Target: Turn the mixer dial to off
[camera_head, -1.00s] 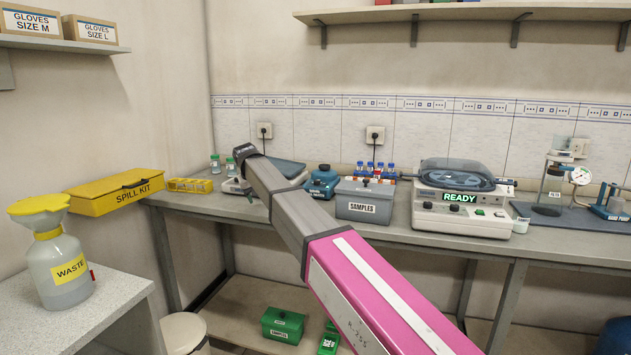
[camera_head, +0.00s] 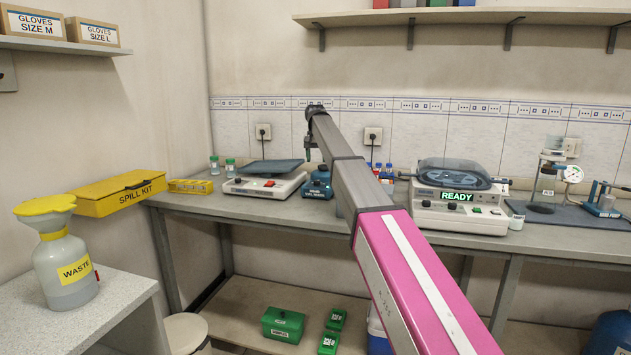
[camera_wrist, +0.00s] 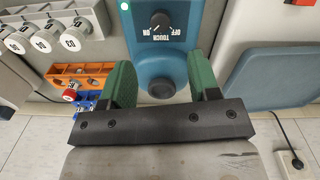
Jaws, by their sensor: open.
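The mixer is a small blue unit (camera_head: 318,184) on the back bench, left of centre in the head view. In the wrist view its blue body (camera_wrist: 140,55) fills the top middle, with a black dial (camera_wrist: 160,20) beside upside-down white lettering that includes OFF and TOUCH. I cannot tell surely which mark the dial points to. A green light glows near the dial. The mixer's dark round cup (camera_wrist: 161,88) lies between the fingers. My gripper (camera_wrist: 161,72) is open and empty, with green fingers either side of the mixer. In the head view my gripper (camera_head: 307,148) hangs above the mixer.
A stirrer with a flat plate (camera_head: 268,167) stands left of the mixer; its plate also shows in the wrist view (camera_wrist: 265,88). An orange rack (camera_wrist: 78,72) and white-capped bottles (camera_wrist: 45,40) are on the other side. A READY machine (camera_head: 460,205) stands right.

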